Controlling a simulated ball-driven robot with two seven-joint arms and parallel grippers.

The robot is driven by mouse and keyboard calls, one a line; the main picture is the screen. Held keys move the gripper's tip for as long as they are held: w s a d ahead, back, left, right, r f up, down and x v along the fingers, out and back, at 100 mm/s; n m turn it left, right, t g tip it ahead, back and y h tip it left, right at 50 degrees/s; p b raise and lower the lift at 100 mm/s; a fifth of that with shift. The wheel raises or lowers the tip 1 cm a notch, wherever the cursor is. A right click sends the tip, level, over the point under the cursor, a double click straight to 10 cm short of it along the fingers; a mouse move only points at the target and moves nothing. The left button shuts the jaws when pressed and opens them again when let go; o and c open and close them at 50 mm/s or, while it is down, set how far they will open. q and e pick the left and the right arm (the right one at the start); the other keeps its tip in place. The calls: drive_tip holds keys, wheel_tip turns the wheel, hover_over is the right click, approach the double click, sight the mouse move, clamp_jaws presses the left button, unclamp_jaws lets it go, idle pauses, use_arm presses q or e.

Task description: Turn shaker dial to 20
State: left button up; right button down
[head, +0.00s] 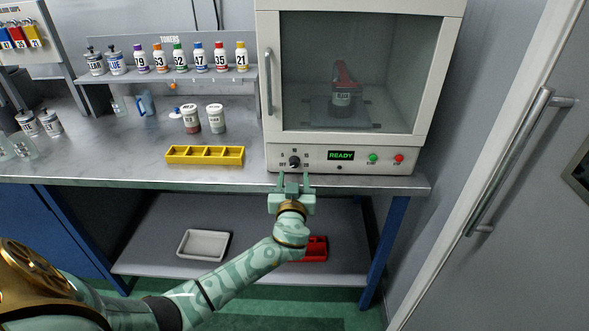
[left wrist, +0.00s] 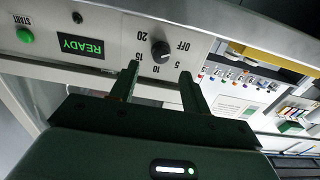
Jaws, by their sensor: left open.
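The shaker (head: 342,155) is a white cabinet with a glass door on the bench. Its black dial (head: 295,162) is on the lower left of the front panel. In the left wrist view the dial (left wrist: 160,50) is ringed by OFF, 5, 10, 15 and 20, upside down. A pale mark on the knob seems to face the OFF side, but it is small. My left gripper (head: 293,181) is open and empty just in front of and below the dial. In the left wrist view its fingertips (left wrist: 159,72) are spread below the knob, apart from it. My right gripper is not in view.
A green READY display (head: 341,155), a green button (head: 373,157) and a red button (head: 398,158) are right of the dial. A yellow tray (head: 205,162) lies on the bench to the left. The bench edge runs below the panel. The cabinet door appears shut.

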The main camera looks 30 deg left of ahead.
sight(294, 165)
use_arm(q)
drive_tip(key=x, duration=0.5)
